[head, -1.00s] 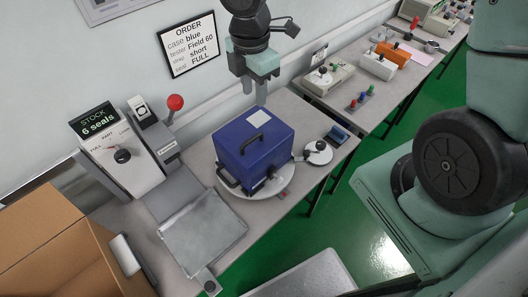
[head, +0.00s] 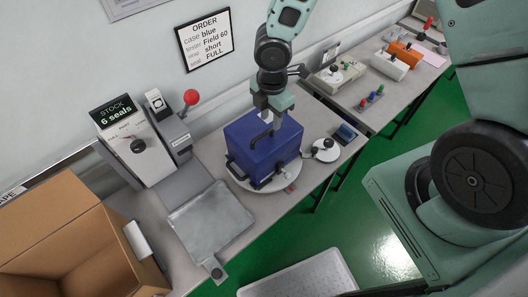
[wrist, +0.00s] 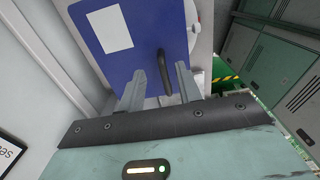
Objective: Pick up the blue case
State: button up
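The blue case (head: 255,160) stands upright on a round white plate (head: 247,184) on the grey bench. My gripper (head: 270,122) is directly above the case top, pointing down. In the wrist view, the two fingers of my gripper (wrist: 160,88) are apart, with the black top handle (wrist: 165,72) showing between them. The case top (wrist: 140,50) carries a white label. I cannot tell whether the fingers touch the handle.
A metal tray (head: 210,222) lies left of the case. A stock machine (head: 138,145) with a red-knobbed lever stands behind it. An open cardboard box (head: 60,240) is at the left. A small round device (head: 326,150) sits just right of the case.

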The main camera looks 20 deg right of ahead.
jog(key=f+p, duration=0.1)
jog(key=f, duration=0.4)
jog(key=shift+d+f, duration=0.15)
jog(key=shift+d, duration=0.05)
grip_shut()
dwell(1.2)
